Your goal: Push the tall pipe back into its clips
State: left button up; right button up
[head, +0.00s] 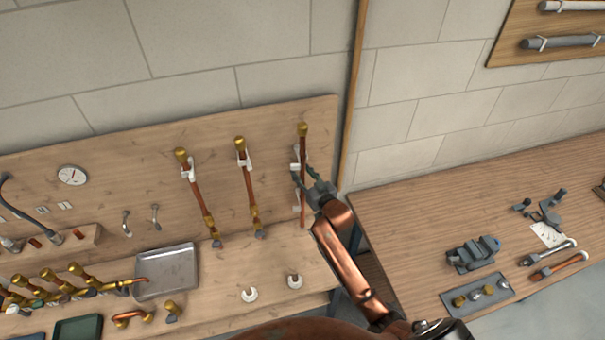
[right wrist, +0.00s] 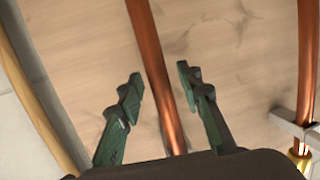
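The tall pipe (head: 303,218) is the rightmost upright copper pipe at the wooden back board, with a brass cap (head: 303,129) on top. A white clip (head: 295,167) and a lower clip (head: 295,209) show just left of it; I cannot tell how far the pipe stands off them. My right gripper (head: 306,178) is at the pipe's middle and covers part of it. In the right wrist view the copper pipe (right wrist: 158,60) runs between the open green fingers (right wrist: 160,80), with gaps visible on both sides. My left gripper is out of view.
Two other copper pipes (head: 250,190) (head: 198,195) stand in clips to the left. Below are two white rings (head: 249,295) and a metal tray (head: 167,272). A bench with a vise (head: 474,254) and tools is at the right.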

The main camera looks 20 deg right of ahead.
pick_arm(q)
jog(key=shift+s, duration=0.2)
pick_arm(e)
jog(key=s+r, duration=0.2)
jog(key=s, duration=0.9)
jog(key=shift+s+d, duration=0.4)
jog(key=shift+d, duration=0.05)
